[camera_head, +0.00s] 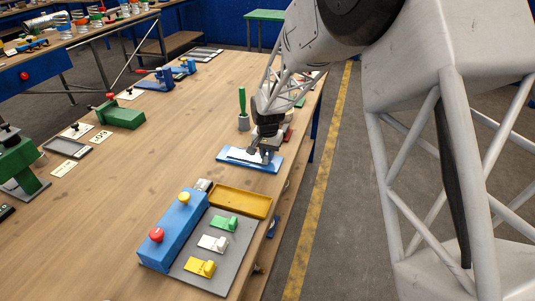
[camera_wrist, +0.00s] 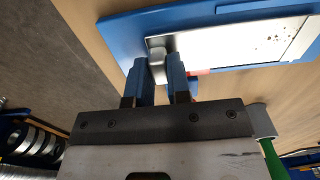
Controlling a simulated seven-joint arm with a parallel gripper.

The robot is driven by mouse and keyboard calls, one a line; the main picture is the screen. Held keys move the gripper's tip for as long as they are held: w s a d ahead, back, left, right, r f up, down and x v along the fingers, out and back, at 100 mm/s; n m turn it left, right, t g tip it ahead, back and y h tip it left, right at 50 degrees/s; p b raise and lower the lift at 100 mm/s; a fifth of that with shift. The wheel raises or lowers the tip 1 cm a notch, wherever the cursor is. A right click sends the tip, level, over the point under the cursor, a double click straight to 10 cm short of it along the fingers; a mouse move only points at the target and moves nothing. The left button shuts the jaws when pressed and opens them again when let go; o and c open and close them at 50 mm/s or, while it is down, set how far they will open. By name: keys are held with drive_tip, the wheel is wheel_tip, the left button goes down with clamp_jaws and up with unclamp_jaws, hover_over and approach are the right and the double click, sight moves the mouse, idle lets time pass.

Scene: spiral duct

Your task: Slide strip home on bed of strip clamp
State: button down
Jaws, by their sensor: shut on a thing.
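The strip clamp's blue bed (camera_head: 268,168) lies near the right edge of the wooden table; it also shows in the wrist view (camera_wrist: 120,32). The strip (camera_head: 236,155) is pale and flat and lies along the bed. In the wrist view the strip (camera_wrist: 240,43) looks silvery, with dark specks toward its right part. My gripper (camera_head: 262,156) is over the bed, at the strip's right end. In the wrist view my gripper's two blue fingers (camera_wrist: 158,72) are shut on a small grey block at the strip's end. The fingertips partly hide it.
A green-handled tool stands in a grey holder (camera_head: 243,123) just behind the bed. In front are a yellow tray (camera_head: 240,202), a blue button box (camera_head: 172,235) and a grey board (camera_head: 188,268) with small coloured pieces.

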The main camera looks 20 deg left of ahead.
drive_tip(key=shift+a+f, duration=0.1)
drive_tip(key=shift+a, duration=0.2)
idle(0.4)
drive_tip(key=shift+c, duration=2.2)
unclamp_jaws()
drive_tip(key=shift+r, duration=3.5)
